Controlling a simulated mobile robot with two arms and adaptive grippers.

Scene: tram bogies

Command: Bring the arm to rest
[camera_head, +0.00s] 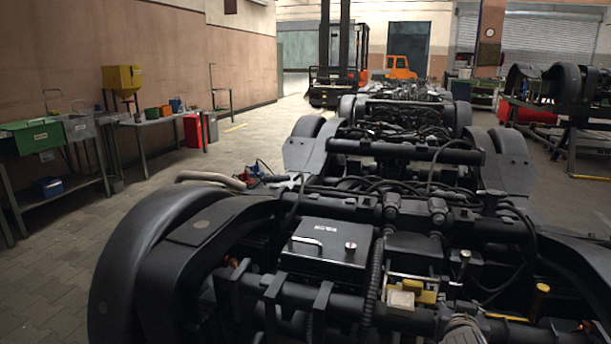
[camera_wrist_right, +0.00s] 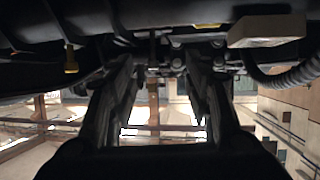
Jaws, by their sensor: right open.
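My right gripper shows in the right wrist view (camera_wrist_right: 163,85) with its two dark fingers apart and nothing between them. In the head view only a grey ridged part of my right gripper (camera_head: 462,331) shows at the bottom edge, over the near bogie (camera_head: 405,185). Its fingertips cannot be made out there. A pale block (camera_head: 401,302) lies just left of it on the bogie. This block also shows at the upper right of the wrist view (camera_wrist_right: 268,31). My left gripper is not in view.
A black box (camera_head: 327,252) with a handle, hoses and pipes crowd the bogie. A big dark wheel (camera_head: 135,255) stands at its left. Benches with a green bin (camera_head: 32,137) and a yellow bin (camera_head: 122,78) line the left wall. The floor (camera_head: 75,235) between is clear.

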